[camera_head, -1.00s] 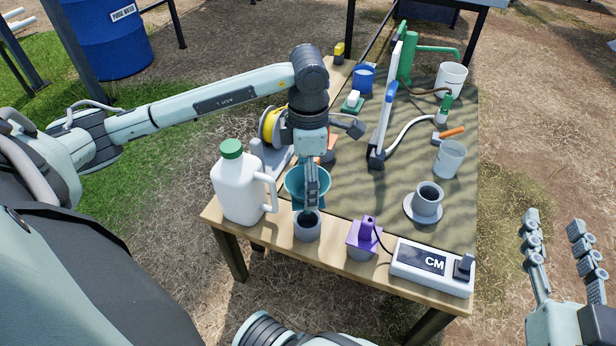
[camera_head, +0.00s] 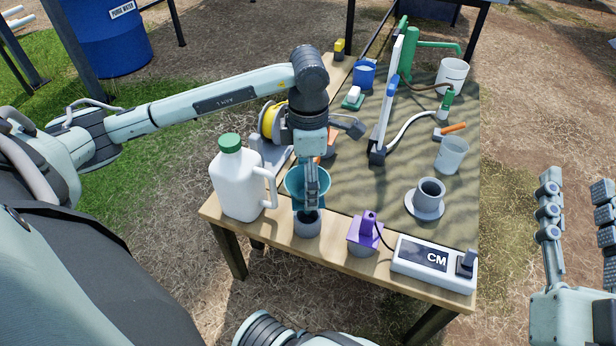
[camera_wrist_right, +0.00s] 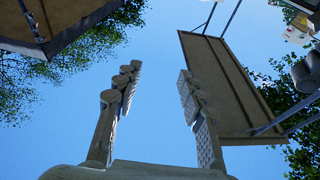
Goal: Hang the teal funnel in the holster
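The teal funnel (camera_head: 294,183) is at the table's near edge, right of the white jug, its wide mouth facing up. My left gripper (camera_head: 312,204) points down over its near side, narrow and seemingly shut on it; the exact contact is hidden. Directly below is a grey cup-like holder (camera_head: 307,225) with a dark opening, apparently the holster, on the table's front edge. The fingers overlap its opening in the picture, so I cannot tell whether the funnel touches it. My right gripper (camera_head: 577,184) is open and empty, off the table's right side; it also shows in the right wrist view (camera_wrist_right: 158,76).
The white jug (camera_head: 238,185) with a green cap stands close left of the funnel. A purple item (camera_head: 364,235) in a grey holder and a white CM box (camera_head: 433,262) line the front edge. A grey flanged cup (camera_head: 427,195) and clear beaker (camera_head: 452,154) stand further right.

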